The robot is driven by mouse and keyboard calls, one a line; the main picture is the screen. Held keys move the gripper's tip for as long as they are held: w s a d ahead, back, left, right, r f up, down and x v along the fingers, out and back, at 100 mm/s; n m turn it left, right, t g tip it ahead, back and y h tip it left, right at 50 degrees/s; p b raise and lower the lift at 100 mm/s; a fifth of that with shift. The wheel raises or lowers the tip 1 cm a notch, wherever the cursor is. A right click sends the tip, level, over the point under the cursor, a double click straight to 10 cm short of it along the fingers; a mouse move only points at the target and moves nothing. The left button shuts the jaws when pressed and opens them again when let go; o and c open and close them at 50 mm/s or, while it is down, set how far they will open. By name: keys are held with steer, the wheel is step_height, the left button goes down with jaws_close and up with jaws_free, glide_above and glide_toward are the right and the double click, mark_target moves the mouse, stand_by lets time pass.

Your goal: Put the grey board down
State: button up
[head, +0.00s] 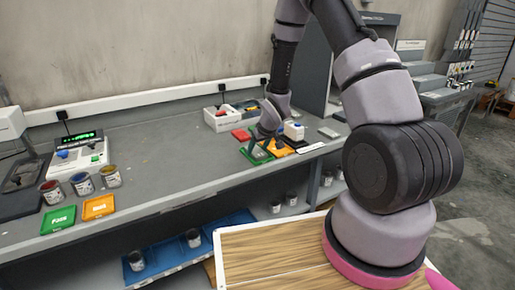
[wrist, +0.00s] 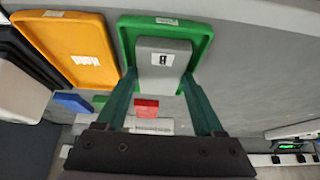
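The grey board (wrist: 163,58), a flat grey piece with a small white label, sits between the two dark green fingers of my gripper (wrist: 161,82) in the wrist view. The fingers appear to meet its two side edges. Behind it is a green tray (wrist: 197,27), and the board lies over it in the picture. Whether it touches the tray's floor is hard to tell. In the head view my gripper (head: 265,148) is low over the right part of the bench, by the green tray (head: 246,156). The board is too small to make out there.
A white box (head: 216,124) stands at the back. Paint tins, a scale (head: 81,154) and more trays stand at the left. The bench (head: 175,160) middle is clear.

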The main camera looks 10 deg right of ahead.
steer(key=o, duration=0.3)
steer(key=shift+r, duration=0.25)
steer(key=s+d+r+m+h, duration=0.15)
steer(key=s+r, duration=0.35)
steer(key=r, duration=0.5)
steer(key=s+d+r+m, duration=0.1)
steer(key=s+d+r, duration=0.25)
steer(key=r, duration=0.65)
steer(key=s+d+r+m, duration=0.2)
steer(key=s+r, duration=0.4)
steer(key=r, duration=0.4)
steer(key=s+r+m+y, duration=0.1)
steer(key=s+r, duration=0.4)
steer(key=s, duration=0.2)
steer(key=s+a+r+m+t+y, duration=0.1)
steer(key=s+r+m, duration=0.1)
steer(key=s+r, duration=0.3)
steer(key=s, duration=0.3)
steer(key=shift+s+a, duration=0.15)
steer(key=shift+s, duration=0.15)
steer(key=shift+r, duration=0.1)
